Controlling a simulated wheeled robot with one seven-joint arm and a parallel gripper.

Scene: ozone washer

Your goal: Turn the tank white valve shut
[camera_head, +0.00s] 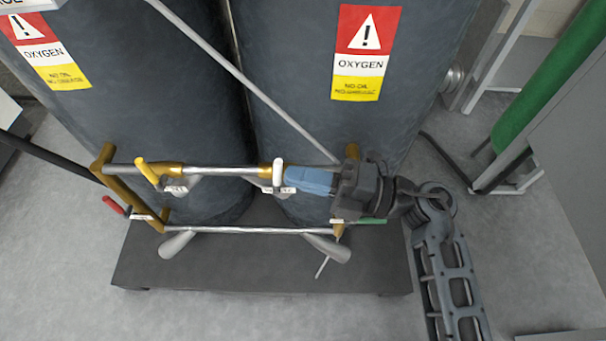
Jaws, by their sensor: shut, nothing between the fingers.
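The white valve (278,172) is a small white handle on the upper horizontal pipe in front of the right tank, with a small label beside it. It points up in the picture, across the pipe. My gripper (291,179) comes from the right with its blue fingers shut and empty. The fingertips are right beside the white handle on its right side; I cannot tell whether they touch it. My gripper hides part of the upper pipe to the right of the handle.
Two dark oxygen tanks (330,125) stand on a dark base (260,271). A yellow handle (147,172), a red handle (113,205) and a green handle (372,221) sit on the pipework. A lower pipe (240,230) runs below. Grey floor (60,270) is clear at left.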

